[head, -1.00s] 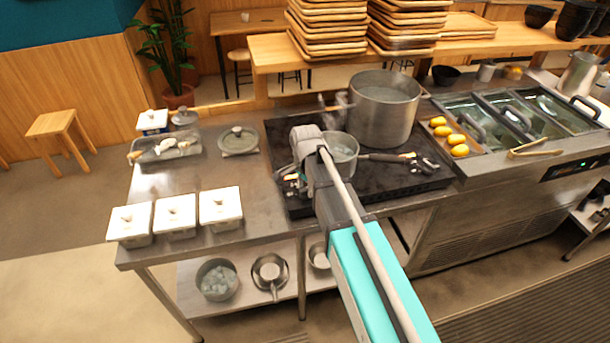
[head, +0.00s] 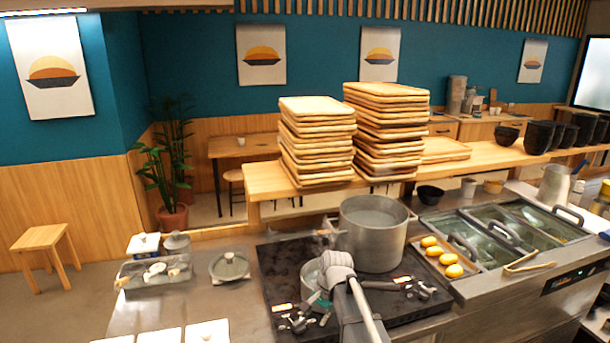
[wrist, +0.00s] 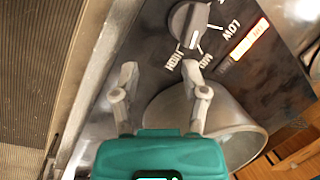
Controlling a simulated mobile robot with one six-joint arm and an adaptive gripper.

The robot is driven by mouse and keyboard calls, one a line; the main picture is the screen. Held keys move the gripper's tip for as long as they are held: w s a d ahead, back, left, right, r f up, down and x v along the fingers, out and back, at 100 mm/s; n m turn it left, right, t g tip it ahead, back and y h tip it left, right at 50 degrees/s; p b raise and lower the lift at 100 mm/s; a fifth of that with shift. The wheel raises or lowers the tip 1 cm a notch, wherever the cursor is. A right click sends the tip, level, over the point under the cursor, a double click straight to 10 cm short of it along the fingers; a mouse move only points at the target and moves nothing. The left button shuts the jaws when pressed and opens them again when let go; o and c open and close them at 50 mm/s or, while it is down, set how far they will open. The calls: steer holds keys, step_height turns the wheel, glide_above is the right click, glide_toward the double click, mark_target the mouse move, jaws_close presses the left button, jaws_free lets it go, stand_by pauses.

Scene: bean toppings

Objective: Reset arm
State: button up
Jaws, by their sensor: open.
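My gripper shows in the wrist view (wrist: 160,82) with its two fingers apart and nothing between them. Just beyond the fingertips is a stove knob (wrist: 188,24), beside printed LOW and HIGH marks. A metal pot (wrist: 225,130) is close to the right finger; I cannot tell whether they touch. In the head view my arm reaches from the bottom edge over the black stove (head: 420,310). Its wrist covers part of the small pot (head: 311,272), and the fingertips cannot be made out there.
A large pot (head: 373,232) stands on the stove behind my wrist. Stacked wooden trays (head: 318,142) sit on the shelf behind. A tray of yellow items (head: 430,241) and sunken bins (head: 470,235) are to the right. A lidded dish (head: 230,266) stands on the counter to the left.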

steer(key=s+d+f+n+h+b, duration=0.1)
steer(key=s+d+f+n+h, duration=0.1)
steer(key=s+d+n, duration=0.5)
steer(key=s+d+h, duration=0.1)
steer(key=s+d, duration=0.5)
steer(key=shift+s+d+f+b, duration=0.2)
steer(key=shift+s+d+b, duration=0.05)
steer(key=shift+d+b, duration=0.15)
